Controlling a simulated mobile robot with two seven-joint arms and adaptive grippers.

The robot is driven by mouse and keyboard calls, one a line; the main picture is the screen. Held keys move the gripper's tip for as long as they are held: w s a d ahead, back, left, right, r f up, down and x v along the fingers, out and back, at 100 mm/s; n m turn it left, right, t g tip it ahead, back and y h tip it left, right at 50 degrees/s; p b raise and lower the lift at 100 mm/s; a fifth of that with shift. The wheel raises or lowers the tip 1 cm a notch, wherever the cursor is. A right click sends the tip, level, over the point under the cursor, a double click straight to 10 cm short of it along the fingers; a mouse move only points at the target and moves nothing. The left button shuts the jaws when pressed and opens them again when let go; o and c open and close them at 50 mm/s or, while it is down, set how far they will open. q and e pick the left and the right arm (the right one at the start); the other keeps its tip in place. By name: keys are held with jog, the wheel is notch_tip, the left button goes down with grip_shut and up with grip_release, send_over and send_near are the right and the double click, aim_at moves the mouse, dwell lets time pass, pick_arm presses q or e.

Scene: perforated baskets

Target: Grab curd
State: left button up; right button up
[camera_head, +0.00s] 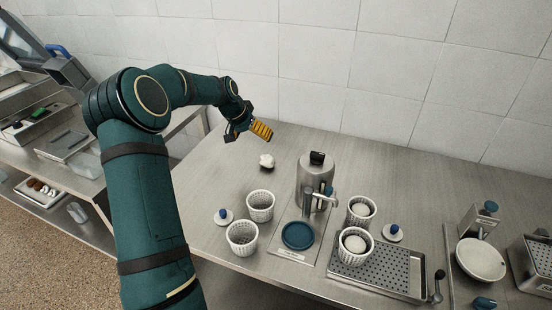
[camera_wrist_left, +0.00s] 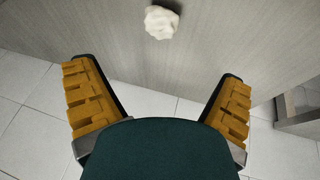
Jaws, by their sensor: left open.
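A small white lump of curd (camera_head: 266,161) lies on the steel table, left of the metal machine. It also shows in the left wrist view (camera_wrist_left: 161,22) at the top middle, beyond the fingertips. My left gripper (camera_head: 260,131) is above the table near the wall, higher than the curd and apart from it. In the left wrist view its two orange-padded fingers (camera_wrist_left: 158,95) are spread wide with nothing between them. My right gripper is not in view.
White perforated baskets (camera_head: 260,206) stand on both sides of the metal machine (camera_head: 316,176). A basket on the right holds something white. A perforated drain tray (camera_head: 395,275) and a white bowl (camera_head: 481,260) are farther right. The table around the curd is clear.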

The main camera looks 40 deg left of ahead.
aim_at(265, 157)
pick_arm(q)
jog(key=b+x, duration=0.1)
jog(key=x, duration=0.7)
jog(key=shift+s, duration=0.2)
jog(key=b+x, duration=0.1)
jog(key=x, duration=0.4)
jog(key=shift+s+d+f, duration=0.1)
jog(key=shift+d+f, duration=0.05)
jog(key=c, duration=1.3)
